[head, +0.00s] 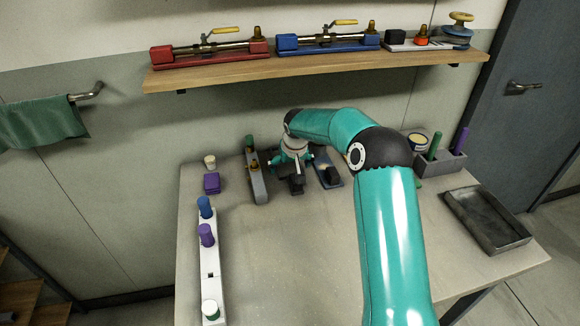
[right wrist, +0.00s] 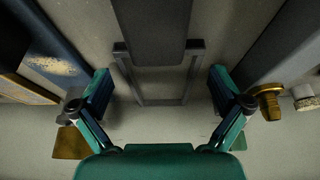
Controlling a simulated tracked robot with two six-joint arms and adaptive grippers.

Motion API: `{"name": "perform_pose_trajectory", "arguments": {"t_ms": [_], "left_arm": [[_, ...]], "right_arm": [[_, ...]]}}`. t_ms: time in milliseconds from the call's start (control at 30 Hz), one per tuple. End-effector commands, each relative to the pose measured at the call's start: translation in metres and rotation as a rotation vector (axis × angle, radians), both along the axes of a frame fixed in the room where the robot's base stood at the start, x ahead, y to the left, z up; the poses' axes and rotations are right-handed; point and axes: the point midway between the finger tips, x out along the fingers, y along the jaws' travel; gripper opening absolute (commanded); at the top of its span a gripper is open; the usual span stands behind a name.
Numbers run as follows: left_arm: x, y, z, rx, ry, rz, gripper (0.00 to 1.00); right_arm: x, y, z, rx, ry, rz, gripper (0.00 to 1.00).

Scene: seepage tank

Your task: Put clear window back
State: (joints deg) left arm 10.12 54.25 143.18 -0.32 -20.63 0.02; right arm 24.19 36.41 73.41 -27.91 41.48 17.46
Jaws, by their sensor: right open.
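My right gripper (head: 294,166) points down at the back middle of the table, its fingers spread. In the right wrist view my right gripper (right wrist: 160,90) is open, one finger on each side of a thin dark frame (right wrist: 164,103), with no contact visible. A dark grey slab (right wrist: 155,30) lies against this frame and covers its upper part. The table surface shows through the frame's opening; I cannot tell whether a clear pane fills it. In the head view a dark block (head: 296,186) shows just below the gripper. No clear window can be made out for certain. My left gripper is not in view.
A grey rail (head: 258,187) stands left of the gripper and a blue tray (head: 334,184) right of it. A white rack (head: 211,260) with pegs is at the left, a dark tray (head: 507,237) at the right. A shelf (head: 300,69) hangs above. The front middle is clear.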

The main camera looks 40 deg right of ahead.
Motion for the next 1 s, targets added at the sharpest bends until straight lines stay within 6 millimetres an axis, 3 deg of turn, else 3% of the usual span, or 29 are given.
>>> {"name": "perform_pose_trajectory", "arguments": {"t_ms": [267, 733, 1000], "left_arm": [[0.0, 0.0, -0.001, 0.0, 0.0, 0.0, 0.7], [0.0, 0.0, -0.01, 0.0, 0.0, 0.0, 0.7], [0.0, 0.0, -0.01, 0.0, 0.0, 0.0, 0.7]], "right_arm": [[-0.005, 0.002, 0.017, -0.002, -0.004, -0.001, 1.0], [-0.034, 0.019, 0.098, -0.002, -0.004, -0.001, 1.0], [-0.04, 0.022, 0.113, 0.0, 0.0, 0.0, 1.0]]}}
